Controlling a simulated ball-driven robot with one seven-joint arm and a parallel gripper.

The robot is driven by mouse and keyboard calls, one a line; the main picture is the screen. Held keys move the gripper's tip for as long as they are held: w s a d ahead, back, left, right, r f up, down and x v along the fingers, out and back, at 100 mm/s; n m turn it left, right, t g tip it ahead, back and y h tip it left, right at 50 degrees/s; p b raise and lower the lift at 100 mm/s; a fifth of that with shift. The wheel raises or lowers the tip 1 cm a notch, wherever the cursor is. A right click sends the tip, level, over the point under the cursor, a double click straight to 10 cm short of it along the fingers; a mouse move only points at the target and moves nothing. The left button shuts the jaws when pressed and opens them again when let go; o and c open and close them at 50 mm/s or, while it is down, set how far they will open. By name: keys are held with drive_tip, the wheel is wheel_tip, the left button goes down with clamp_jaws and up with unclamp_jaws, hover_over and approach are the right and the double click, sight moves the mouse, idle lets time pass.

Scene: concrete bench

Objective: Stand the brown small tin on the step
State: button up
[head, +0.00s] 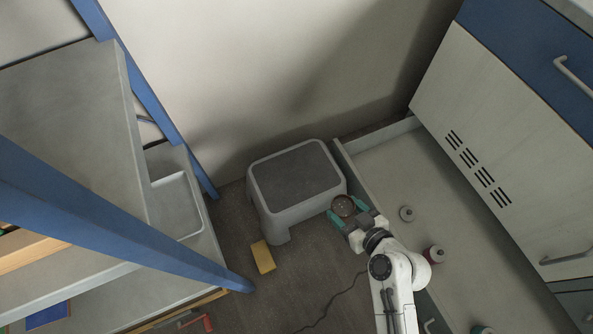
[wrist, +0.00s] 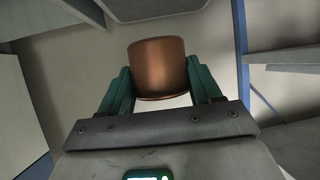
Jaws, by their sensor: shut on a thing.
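The brown small tin (wrist: 158,68) is held between the two green fingers of my gripper (wrist: 160,88) in the wrist view. In the head view, the tin (head: 344,206) shows its round end, and my gripper (head: 348,214) is shut on it. The step (head: 296,178) is a grey stool with a dark top, standing on the floor against the wall. In the head view, the tin appears just right of the step's front right corner. How high the tin is above the floor cannot be told.
A yellow block (head: 263,257) lies on the floor before the step. A blue-framed shelf (head: 110,225) stands left. A dark cable (head: 335,301) lies on the floor.

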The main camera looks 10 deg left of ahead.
drive_tip(key=s+a+n+g+y+p, duration=0.1)
drive_tip(key=s+a+n+g+y, duration=0.2)
drive_tip(key=a, duration=0.4)
drive_tip(key=shift+n+p, duration=0.35)
drive_tip(key=shift+n, duration=0.25)
drive_tip(key=w+a+f+b, duration=0.1)
drive_tip(key=w, duration=0.1)
drive_tip(key=w+a+f+b, duration=0.1)
drive_tip(key=w, duration=0.2)
drive_tip(key=w+a+f+b, duration=0.1)
drive_tip(key=w+a+f, duration=0.1)
drive_tip(key=shift+w+b, duration=0.15)
drive_tip(key=shift+b, duration=0.2)
drive_tip(key=b, duration=0.4)
hover_over(296, 188)
drive_tip(key=s+d, duration=0.2)
drive_tip(key=s, duration=0.1)
drive_tip(key=f, duration=0.5)
drive_tip(key=shift+a+f, duration=0.15)
drive_tip(key=shift+a, duration=0.1)
drive_tip(key=shift+w+a+f, duration=0.15)
drive_tip(key=shift+w+f, duration=0.05)
drive_tip(key=shift+f, duration=0.2)
wheel_tip(296, 188, down, 3)
drive_tip(key=shift+b, duration=0.95)
drive_tip(key=o, duration=1.2)
drive_tip(key=shift+r, duration=0.1)
